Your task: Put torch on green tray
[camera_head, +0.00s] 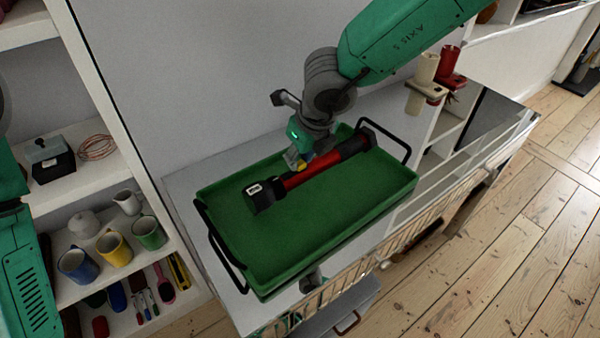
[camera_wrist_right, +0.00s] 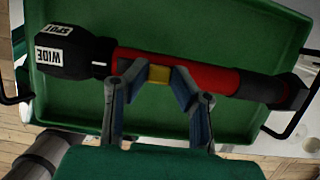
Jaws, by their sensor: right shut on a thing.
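The torch (camera_head: 326,171) is red with a black head and a black tail. It lies lengthwise over the green tray (camera_head: 310,222), which stands on a grey counter. In the right wrist view the torch (camera_wrist_right: 225,80) crosses the tray (camera_wrist_right: 180,22), its head marked "WIDE" and "SPOT" at the left. My right gripper (camera_head: 303,167) is shut on the torch's red body, near a yellow part; its fingers (camera_wrist_right: 158,80) reach the body from below in the wrist view. I cannot tell whether the torch touches the tray floor.
The tray has black handles (camera_head: 222,248) at both ends. A shelf at the left holds mugs (camera_head: 115,248) and small tools. Red and cream items (camera_head: 448,62) stand beyond the tray. Wooden floor (camera_head: 480,260) is open at the right.

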